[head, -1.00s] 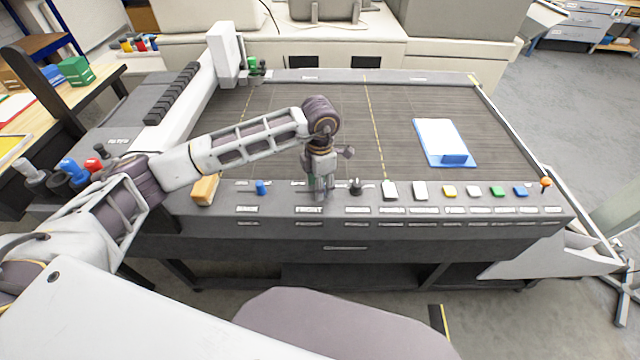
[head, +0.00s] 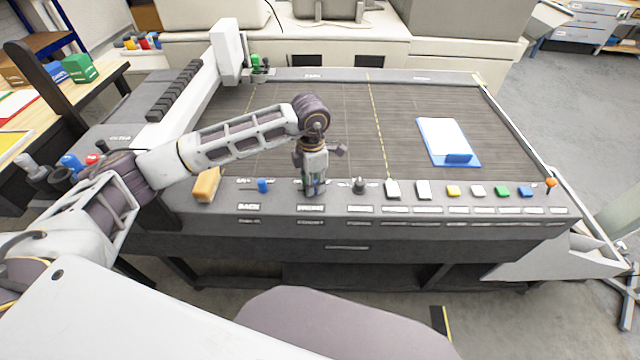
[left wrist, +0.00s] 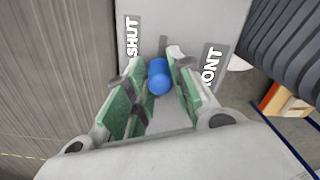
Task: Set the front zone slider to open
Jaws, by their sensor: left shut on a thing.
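The front zone slider has a blue knob, which shows between my fingers in the left wrist view (left wrist: 159,76). The slot runs on beyond it at the top, beside a SHUT label (left wrist: 132,36). A partly hidden front label (left wrist: 211,66) is on the other side. My left gripper (head: 313,190) points down at the console's front panel, above the FRONT label (head: 310,208), and is shut on the knob. The gripper body hides the slider's other end. The back zone's blue knob (head: 262,185) stands to the left. My right gripper is not in view.
A yellow sponge-like block (head: 207,184) lies left on the panel. A dark knob (head: 359,185) and several coloured buttons (head: 453,191) are right of the gripper. A blue clipboard (head: 461,158) lies on the slatted bed (head: 400,105). The panel's rear side is clear.

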